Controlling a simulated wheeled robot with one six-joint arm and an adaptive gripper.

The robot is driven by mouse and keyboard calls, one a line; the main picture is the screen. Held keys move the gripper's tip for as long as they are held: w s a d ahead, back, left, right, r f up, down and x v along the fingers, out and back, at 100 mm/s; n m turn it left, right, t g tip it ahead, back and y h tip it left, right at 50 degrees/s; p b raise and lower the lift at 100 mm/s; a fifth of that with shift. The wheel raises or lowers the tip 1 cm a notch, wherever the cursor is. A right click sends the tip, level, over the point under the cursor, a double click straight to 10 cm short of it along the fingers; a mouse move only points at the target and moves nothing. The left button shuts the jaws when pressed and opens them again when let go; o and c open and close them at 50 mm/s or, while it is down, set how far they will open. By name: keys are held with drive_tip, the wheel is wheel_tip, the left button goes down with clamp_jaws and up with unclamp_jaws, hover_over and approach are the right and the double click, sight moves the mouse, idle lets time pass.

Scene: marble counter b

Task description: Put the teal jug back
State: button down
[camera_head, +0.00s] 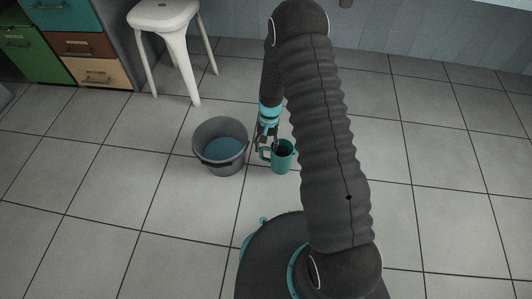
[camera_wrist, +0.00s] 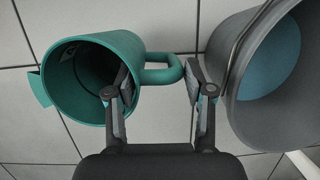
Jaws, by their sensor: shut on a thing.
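The teal jug (camera_head: 287,160) is at the floor just right of a grey bucket; I cannot tell whether its base touches the tiles. In the wrist view the jug (camera_wrist: 141,50) shows its open mouth, with its handle pointing right toward the bucket. My gripper (camera_head: 269,143) is at the jug's handle side. In the wrist view my gripper (camera_wrist: 160,88) is shut on the jug, with one finger at the mouth and the other at the handle's outer end. The jug's inside is dark.
The grey bucket (camera_head: 207,165) holds something blue, perhaps water, and stands close beside the gripper. A white stool (camera_head: 178,45) and coloured drawers (camera_head: 84,45) stand at the back left. The tiled floor to the right is clear.

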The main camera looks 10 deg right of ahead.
sight(265, 159)
drive_tip(key=shift+w+f+b, duration=0.1)
drive_tip(key=shift+f+b, duration=0.2)
drive_tip(key=shift+f, duration=1.85)
drive_tip(key=shift+c, duration=2.1)
unclamp_jaws()
